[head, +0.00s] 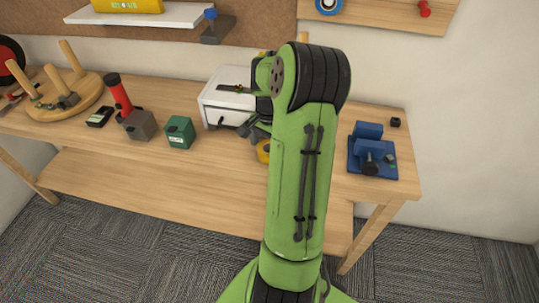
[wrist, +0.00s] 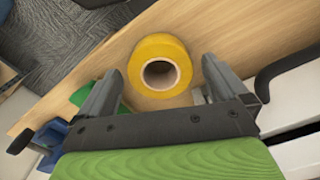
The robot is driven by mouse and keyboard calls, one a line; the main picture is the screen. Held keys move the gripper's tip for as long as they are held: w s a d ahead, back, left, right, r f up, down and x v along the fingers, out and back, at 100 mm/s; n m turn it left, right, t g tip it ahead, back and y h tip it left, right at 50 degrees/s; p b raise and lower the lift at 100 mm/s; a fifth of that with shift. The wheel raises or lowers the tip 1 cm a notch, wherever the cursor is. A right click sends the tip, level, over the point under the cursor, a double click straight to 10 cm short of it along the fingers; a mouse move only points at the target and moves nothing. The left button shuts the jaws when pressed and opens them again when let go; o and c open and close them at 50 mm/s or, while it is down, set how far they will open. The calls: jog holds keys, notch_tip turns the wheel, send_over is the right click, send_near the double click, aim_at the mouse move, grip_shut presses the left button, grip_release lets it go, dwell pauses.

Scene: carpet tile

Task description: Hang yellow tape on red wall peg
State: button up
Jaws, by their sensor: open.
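The yellow tape (head: 263,152) lies on the wooden workbench, mostly hidden behind my arm in the head view. In the wrist view the yellow tape (wrist: 160,43) shows whole, its round hole facing the camera. My gripper (wrist: 162,68) is open, with one finger to each side of the tape's near part; I cannot tell whether they touch it. In the head view my gripper (head: 255,128) is partly hidden by my arm. The red wall peg (head: 424,9) is on the wooden wall board at the top right, with nothing seen hanging on it.
A white box-like drawer unit (head: 222,98) stands just behind the tape. A green block (head: 180,132) is to the left and a blue vise (head: 373,152) to the right. A blue ring (head: 328,5) is on the wall board (head: 380,16). The bench's front strip is clear.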

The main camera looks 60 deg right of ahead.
jog(key=shift+f, duration=0.85)
jog(key=shift+r, duration=0.1)
jog(key=shift+c, duration=0.3)
jog(key=c, duration=1)
